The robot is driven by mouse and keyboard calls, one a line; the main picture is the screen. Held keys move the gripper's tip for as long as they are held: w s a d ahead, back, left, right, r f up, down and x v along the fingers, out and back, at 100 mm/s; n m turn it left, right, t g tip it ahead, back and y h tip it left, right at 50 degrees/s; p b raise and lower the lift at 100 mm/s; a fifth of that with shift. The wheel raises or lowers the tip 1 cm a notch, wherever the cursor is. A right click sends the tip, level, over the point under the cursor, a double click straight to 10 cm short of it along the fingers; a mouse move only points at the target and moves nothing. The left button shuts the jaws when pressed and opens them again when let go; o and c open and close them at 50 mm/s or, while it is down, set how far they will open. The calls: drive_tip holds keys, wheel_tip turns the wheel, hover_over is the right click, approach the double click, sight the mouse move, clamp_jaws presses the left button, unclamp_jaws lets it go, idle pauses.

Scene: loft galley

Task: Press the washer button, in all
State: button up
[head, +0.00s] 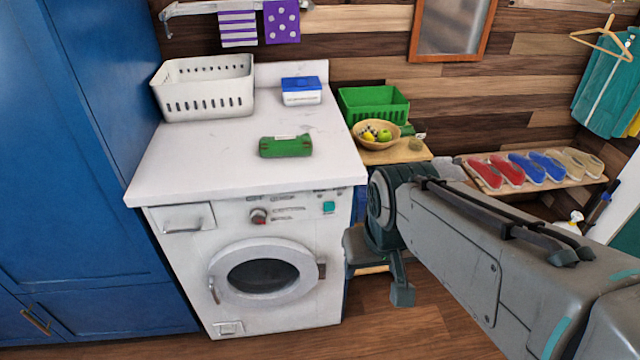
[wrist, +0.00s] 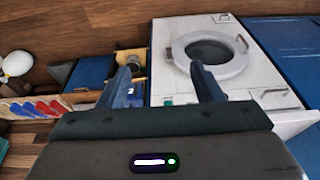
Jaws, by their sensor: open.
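The white washer (head: 180,262) stands under a white counter in the head view, with its round door closed. In the wrist view the washer (wrist: 168,75) appears turned over, beyond my open fingers (wrist: 163,78). The teal button (wrist: 168,101) shows small between them. The knob is not clear there.
On the counter (head: 190,160) are a white basket (head: 205,90), a blue-lidded box (head: 301,91) and a green packet (head: 286,146). A blue cabinet (head: 75,150) closes off the left. Floor ahead is clear.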

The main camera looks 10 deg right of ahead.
clamp_jaws()
idle(1.5)
